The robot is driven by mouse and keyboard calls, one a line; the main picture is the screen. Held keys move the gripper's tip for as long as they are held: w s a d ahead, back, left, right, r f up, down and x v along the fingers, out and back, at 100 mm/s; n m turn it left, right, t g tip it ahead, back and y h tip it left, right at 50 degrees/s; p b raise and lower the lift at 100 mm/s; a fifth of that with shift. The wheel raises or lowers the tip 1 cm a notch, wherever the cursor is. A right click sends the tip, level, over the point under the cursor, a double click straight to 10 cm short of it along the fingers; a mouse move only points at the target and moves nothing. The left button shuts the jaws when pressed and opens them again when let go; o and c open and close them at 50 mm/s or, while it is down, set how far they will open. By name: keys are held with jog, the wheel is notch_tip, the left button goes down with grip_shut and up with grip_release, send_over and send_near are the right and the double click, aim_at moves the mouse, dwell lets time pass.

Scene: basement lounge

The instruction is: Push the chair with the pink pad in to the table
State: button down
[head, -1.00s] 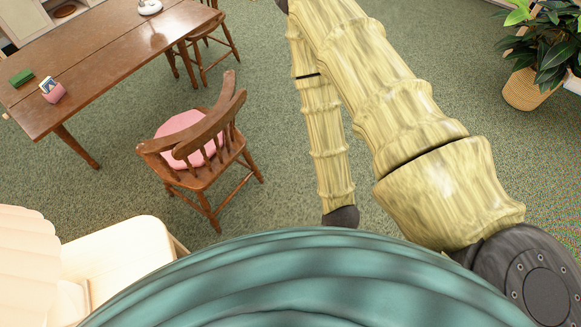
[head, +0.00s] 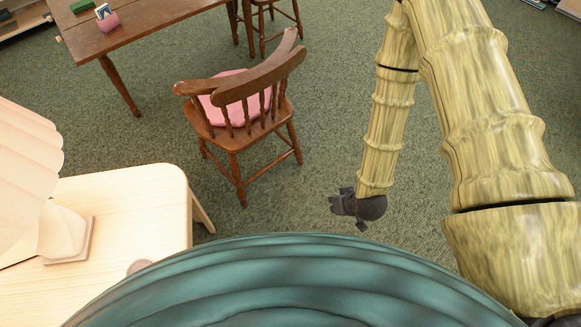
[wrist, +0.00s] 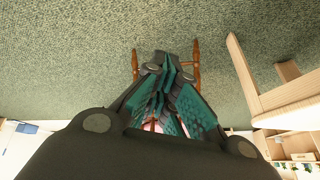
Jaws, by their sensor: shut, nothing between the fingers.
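The wooden chair (head: 250,95) with the pink pad (head: 238,98) stands upright on the carpet in the head view, apart from the table. Its curved backrest faces me. The brown table (head: 150,28) is beyond it at the upper left. My gripper (head: 338,204) hangs to the right of the chair and nearer to me, pointing left, touching nothing. In the wrist view my gripper (wrist: 165,72) is shut and empty; behind its fingers show chair legs (wrist: 196,68) and a bit of pink, mostly hidden.
A pale wooden side table (head: 120,205) with a cream lamp (head: 25,170) stands at the near left, close to the chair. Another wooden chair (head: 275,20) is at the table's right end. A pink holder (head: 106,20) sits on the table. Green carpet (head: 330,110) is clear right of the chair.

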jog(key=w+a+f+n+t+y+b, duration=0.1)
jog(key=w+a+f+t+b, duration=0.15)
jog(key=w+f+b, duration=0.4)
jog(key=w+a+f+n+t+y+b, duration=0.1)
jog(key=w+a+f+t+y+b, duration=0.15)
jog(key=w+b, duration=0.6)
jog(key=n+t+y+b, duration=0.3)
jog(key=b, duration=1.7)
send_near(262, 137)
jog(key=shift+w+d+f, duration=0.95)
jog(key=shift+w+f, duration=0.1)
jog(key=shift+w, duration=0.15)
jog(key=shift+r+x, duration=0.2)
jog(key=shift+x, duration=0.9)
jog(key=shift+r+x, duration=0.25)
jog(key=shift+x, duration=0.85)
jog(key=shift+a, duration=0.1)
